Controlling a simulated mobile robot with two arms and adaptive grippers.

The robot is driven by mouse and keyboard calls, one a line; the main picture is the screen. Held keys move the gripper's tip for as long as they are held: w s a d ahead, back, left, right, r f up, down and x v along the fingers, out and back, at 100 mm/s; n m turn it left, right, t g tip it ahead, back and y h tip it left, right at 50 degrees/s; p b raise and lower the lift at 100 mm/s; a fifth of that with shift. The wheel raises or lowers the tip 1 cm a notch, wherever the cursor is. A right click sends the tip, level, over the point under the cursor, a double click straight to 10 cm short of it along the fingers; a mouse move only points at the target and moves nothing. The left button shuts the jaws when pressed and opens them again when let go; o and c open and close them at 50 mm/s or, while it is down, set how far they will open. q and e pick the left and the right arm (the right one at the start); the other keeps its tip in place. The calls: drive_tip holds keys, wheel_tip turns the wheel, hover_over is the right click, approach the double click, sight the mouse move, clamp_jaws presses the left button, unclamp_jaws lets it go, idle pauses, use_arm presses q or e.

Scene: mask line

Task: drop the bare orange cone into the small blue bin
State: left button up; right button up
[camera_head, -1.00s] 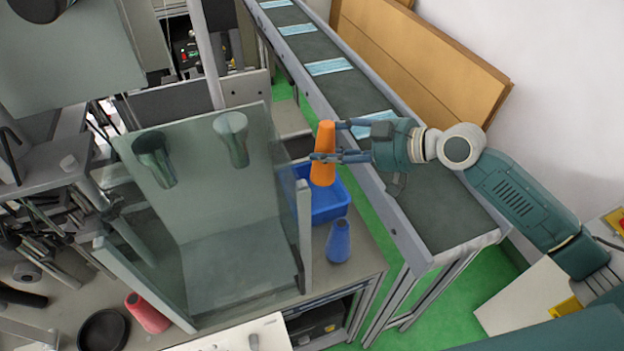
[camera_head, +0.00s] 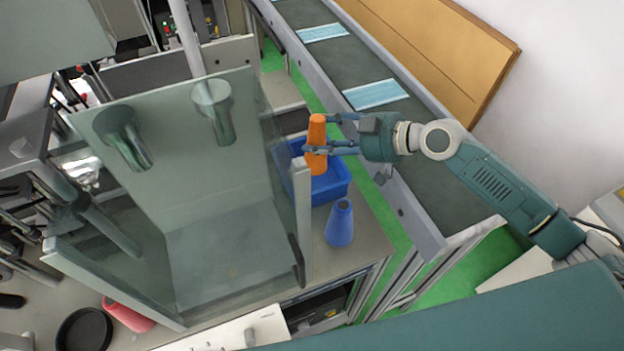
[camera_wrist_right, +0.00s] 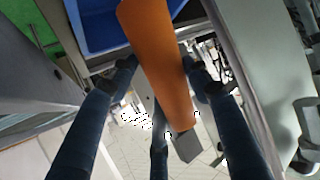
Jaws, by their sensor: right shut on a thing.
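The bare orange cone (camera_head: 316,146) is held upright in my right gripper (camera_head: 322,134), whose fingers are shut around it. In the head view the cone overlaps the small blue bin (camera_head: 334,188), seeming to be above or just over it. The right wrist view shows the orange cone (camera_wrist_right: 158,60) between the dark fingers (camera_wrist_right: 160,90), with a blue bin wall (camera_wrist_right: 98,30) behind its upper end. The bin's inside is partly hidden by the cone and fingers. My left gripper is not in view.
A blue cone (camera_head: 340,222) stands on the bench in front of the bin. A clear-walled enclosure (camera_head: 225,250) stands close on the left. A conveyor (camera_head: 425,150) carrying masks (camera_head: 375,94) runs under my right arm. A red cone (camera_head: 128,314) lies at lower left.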

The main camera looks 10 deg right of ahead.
drive_tip(key=shift+f, duration=0.25)
drive_tip(key=o, duration=1.1)
drive_tip(key=shift+o, duration=0.7)
drive_tip(key=shift+s, duration=0.1)
drive_tip(key=shift+s+d+r, duration=0.1)
drive_tip(key=shift+s+d, duration=0.05)
drive_tip(key=shift+d, duration=0.1)
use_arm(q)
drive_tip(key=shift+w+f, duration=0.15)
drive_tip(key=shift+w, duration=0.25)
use_arm(e)
drive_tip(key=v, duration=1.1)
drive_tip(key=shift+s, duration=0.15)
drive_tip(key=shift+d+r, duration=0.1)
drive_tip(key=shift+r, duration=0.05)
